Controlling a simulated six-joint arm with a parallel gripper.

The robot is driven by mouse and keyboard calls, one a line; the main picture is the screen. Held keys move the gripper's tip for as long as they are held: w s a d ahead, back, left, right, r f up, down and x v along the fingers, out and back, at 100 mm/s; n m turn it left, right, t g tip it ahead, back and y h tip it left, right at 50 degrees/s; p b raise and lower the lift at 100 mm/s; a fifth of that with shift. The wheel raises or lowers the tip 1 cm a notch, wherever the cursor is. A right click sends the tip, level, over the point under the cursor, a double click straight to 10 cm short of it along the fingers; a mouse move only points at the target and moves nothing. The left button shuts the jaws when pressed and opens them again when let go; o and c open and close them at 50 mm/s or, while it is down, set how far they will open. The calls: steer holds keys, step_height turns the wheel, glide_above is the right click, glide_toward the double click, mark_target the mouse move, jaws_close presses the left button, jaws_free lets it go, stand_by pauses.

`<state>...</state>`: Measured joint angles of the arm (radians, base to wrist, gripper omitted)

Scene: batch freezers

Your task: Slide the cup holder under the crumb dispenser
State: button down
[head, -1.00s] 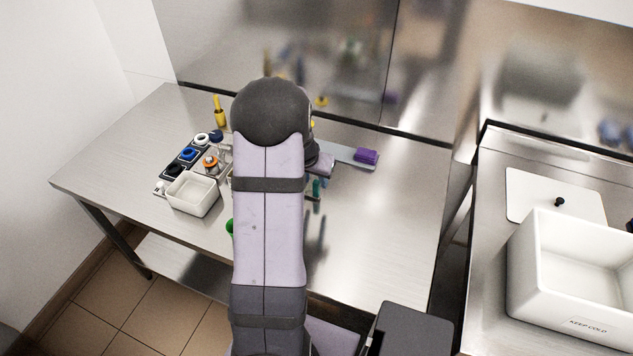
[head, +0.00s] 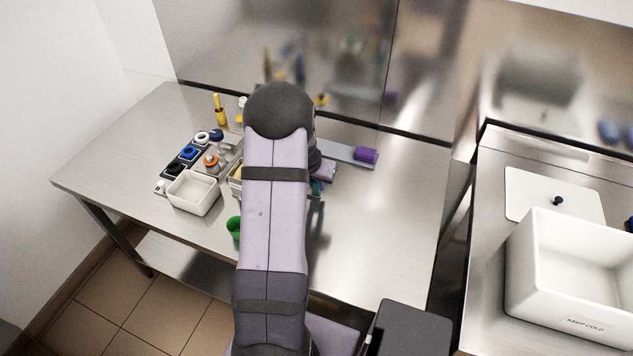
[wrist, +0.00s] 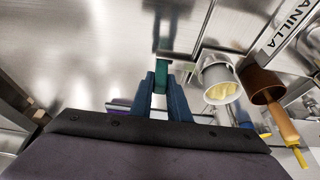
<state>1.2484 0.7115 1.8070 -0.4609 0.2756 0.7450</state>
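In the wrist view, the two dark blue fingers of my gripper (wrist: 160,80) stand on either side of a green upright piece (wrist: 161,68). This may be part of the cup holder; most of it is hidden. The fingertips are very close to its sides, and I cannot tell whether they press on it. In the head view, my arm covers most of this spot, and a small teal piece (head: 317,187) shows just right of the arm. I cannot make out the crumb dispenser for certain.
In the wrist view, a white cup with yellow contents (wrist: 219,80) and a brown cup (wrist: 262,84) are right of the fingers. A white bin (head: 193,193), a green cup (head: 234,228) and a purple block (head: 366,155) are on the steel table. Its front right is clear.

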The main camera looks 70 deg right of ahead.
steer(key=d, duration=1)
steer(key=shift+d+p, duration=0.35)
steer(key=shift+p, duration=0.05)
steer(key=shift+d, duration=0.55)
steer(key=shift+r, duration=0.2)
steer(key=shift+d, duration=0.1)
steer(key=c, duration=1.9)
jaws_free()
steer(key=shift+o, duration=1.1)
steer(key=shift+d+f, duration=0.1)
steer(key=b+v, duration=0.2)
steer(key=v, duration=0.5)
steer(key=shift+b, duration=0.35)
